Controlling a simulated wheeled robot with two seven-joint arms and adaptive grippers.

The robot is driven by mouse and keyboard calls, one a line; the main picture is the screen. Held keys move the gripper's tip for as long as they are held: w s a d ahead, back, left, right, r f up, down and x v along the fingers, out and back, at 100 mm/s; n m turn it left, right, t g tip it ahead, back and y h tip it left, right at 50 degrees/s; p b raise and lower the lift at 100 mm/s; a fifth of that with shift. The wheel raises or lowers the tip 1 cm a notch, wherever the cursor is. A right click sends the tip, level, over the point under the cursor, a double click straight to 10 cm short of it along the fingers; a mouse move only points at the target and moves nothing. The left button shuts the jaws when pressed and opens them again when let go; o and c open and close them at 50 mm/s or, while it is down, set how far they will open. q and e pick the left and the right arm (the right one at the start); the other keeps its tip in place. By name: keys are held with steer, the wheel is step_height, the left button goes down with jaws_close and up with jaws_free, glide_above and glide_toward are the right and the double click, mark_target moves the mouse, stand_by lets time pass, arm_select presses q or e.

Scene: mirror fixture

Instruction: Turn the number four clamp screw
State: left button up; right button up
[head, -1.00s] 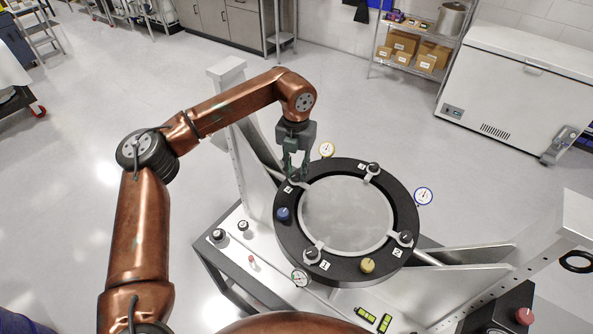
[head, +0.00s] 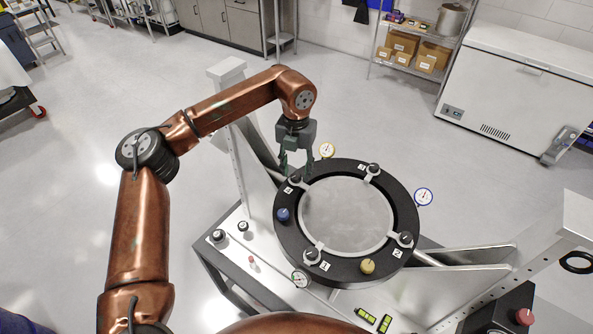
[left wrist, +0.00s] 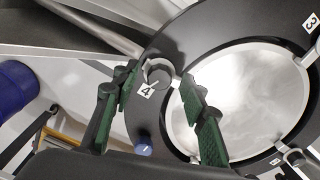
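The number four clamp screw (head: 295,179) is a dark round knob at the upper left of the black ring (head: 283,238), beside a white "4" label. My left gripper (head: 297,168) points down over it with its fingers apart. In the left wrist view the knob (left wrist: 158,75) shows between the two green-padded fingers (left wrist: 158,88), with a gap on both sides. I cannot tell how far the fingertips are above the ring. The round mirror (head: 347,217) lies inside the ring, held by several pale clamps. My right gripper is not in view.
A blue knob (head: 283,214) and a yellow knob (head: 367,266) sit on the ring. A tall white upright (head: 240,150) stands left of my left gripper.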

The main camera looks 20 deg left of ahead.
mark_target(296, 174)
arm_select(q)
step_height(296, 174, up, 12)
steer(key=shift+f, duration=0.25)
stand_by(0.4)
